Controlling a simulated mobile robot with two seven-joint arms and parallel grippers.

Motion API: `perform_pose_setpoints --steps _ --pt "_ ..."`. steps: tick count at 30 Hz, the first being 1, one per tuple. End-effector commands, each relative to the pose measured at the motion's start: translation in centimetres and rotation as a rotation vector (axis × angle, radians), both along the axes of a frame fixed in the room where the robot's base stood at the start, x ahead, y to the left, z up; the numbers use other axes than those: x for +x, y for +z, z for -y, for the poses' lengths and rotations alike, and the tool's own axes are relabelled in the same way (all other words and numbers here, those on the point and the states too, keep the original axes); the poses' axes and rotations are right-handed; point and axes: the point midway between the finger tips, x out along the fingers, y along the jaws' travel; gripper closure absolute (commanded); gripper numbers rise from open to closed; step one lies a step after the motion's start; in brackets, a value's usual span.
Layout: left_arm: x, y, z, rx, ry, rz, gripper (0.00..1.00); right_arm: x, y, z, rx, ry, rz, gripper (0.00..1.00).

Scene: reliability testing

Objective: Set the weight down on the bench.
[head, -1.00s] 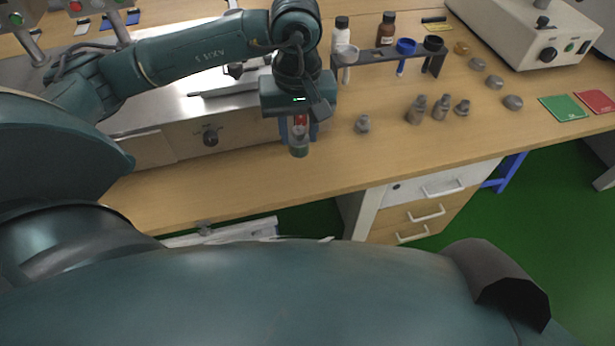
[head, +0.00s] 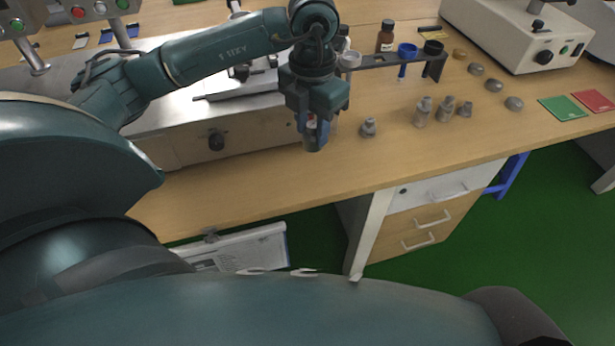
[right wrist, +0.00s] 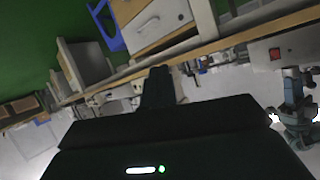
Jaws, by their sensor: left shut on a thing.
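My left gripper (head: 315,140) points down over the wooden bench (head: 260,180), near its front edge. It is shut on a weight (head: 313,122), which is mostly hidden between the fingers; only a small part of it shows. I cannot tell whether the weight touches the bench. A small grey weight (head: 369,128) stands on the bench just right of the gripper. My right gripper (right wrist: 157,88) shows as a dark shape in the right wrist view, away from the bench top; its jaw opening cannot be made out.
Several more grey weights (head: 422,112) stand further right. Behind is a dark rack (head: 390,62) with blue and black rings and a brown bottle (head: 386,36). Green (head: 562,108) and red (head: 593,100) pads lie at the right. The front strip of bench left of the gripper is clear.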

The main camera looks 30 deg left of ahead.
Motion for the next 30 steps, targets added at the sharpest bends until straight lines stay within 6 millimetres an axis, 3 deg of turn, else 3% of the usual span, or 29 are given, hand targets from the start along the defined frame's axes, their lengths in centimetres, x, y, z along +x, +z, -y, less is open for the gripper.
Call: perform_pose_setpoints --steps 6,12,16,24,30 --pt "0.4 -0.3 -0.9 0.001 0.464 0.001 0.98 0.1 -0.2 0.1 0.010 -0.004 0.010 1.00" --pt "0.6 -0.3 -1.4 0.001 0.718 0.001 0.98 -0.1 -0.5 0.1 0.015 -0.006 0.006 1.00" --pt "0.6 -1.0 -1.5 0.001 0.782 -0.001 0.98 -0.1 -0.6 0.1 0.016 -0.008 0.007 1.00" --pt "0.5 -5.8 -1.5 0.002 0.791 -0.002 0.98 -0.2 -0.5 0.2 0.015 -0.011 0.014 1.00" --pt "0.6 -7.3 -1.5 0.001 0.790 0.000 0.98 -0.3 -0.3 0.3 0.016 -0.013 0.018 1.00"
